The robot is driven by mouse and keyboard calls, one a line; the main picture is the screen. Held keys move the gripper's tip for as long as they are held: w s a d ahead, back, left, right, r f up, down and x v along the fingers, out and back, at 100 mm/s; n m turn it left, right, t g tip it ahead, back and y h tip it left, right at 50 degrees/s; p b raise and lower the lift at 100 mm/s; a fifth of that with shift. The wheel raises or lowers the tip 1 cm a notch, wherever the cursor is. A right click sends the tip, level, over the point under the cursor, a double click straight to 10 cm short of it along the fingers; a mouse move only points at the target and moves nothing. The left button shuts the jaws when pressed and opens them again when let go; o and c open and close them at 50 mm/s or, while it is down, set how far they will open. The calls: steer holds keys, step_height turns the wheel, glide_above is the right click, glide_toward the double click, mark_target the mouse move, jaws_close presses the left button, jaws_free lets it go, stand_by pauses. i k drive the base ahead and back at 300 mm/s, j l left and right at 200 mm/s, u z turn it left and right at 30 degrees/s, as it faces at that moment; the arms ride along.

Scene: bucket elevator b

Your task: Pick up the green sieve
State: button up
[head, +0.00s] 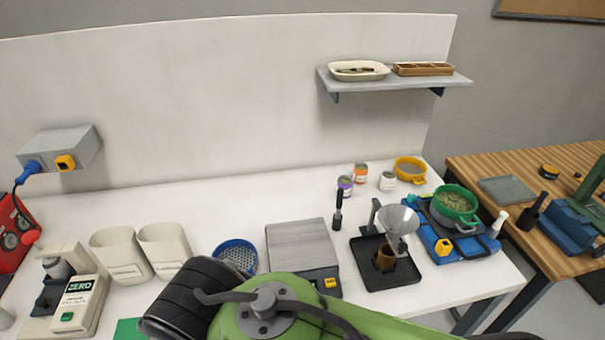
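The green sieve (455,202) sits on top of a blue device (470,246) at the right end of the white table. It is round with a green rim, and greenish material shows inside it. My green and black arm crosses the bottom middle of the head view, well to the left of and nearer than the sieve. The fingertips of my gripper do not show, so its state is hidden.
A funnel (398,221) on a stand with a black tray (384,278) is left of the sieve. A yellow sieve (410,169) lies behind it, a blue sieve (236,255) further left. A scale (302,245) is mid-table. A white bottle (498,222) stands right of the green sieve.

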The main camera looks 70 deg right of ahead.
mark_target(455, 202)
steer(key=z, duration=3.65)
